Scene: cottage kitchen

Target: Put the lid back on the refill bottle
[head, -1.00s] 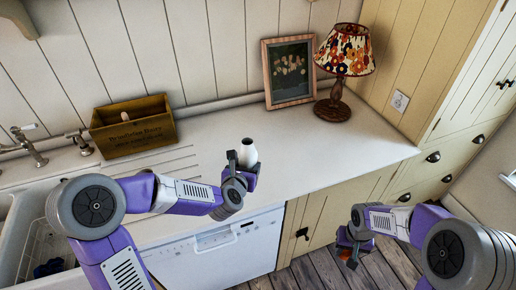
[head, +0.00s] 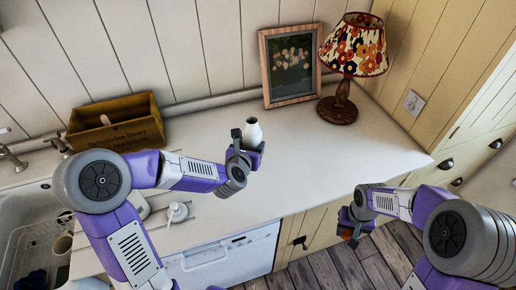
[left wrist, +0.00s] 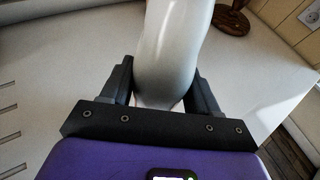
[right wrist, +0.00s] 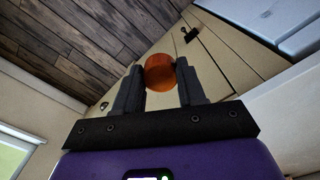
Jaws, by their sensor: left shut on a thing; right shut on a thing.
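The refill bottle (head: 253,133) is white with a narrow neck. My left gripper (head: 246,148) is shut on it and holds it upright over the worktop. The bottle's body (left wrist: 167,55) also shows between the fingers in the left wrist view, its top out of frame. My right gripper (head: 352,222) is shut on a small round orange-brown lid (right wrist: 160,72), seen between the fingertips in the right wrist view. In the head view, this gripper is in front of the cupboards, to the right of the bottle and apart from it, and mostly hides the lid.
A wooden box (head: 118,122) stands at the back left, beside the sink taps. A framed picture (head: 290,66) and flowered lamp (head: 354,46) stand behind. The worktop's right part is clear.

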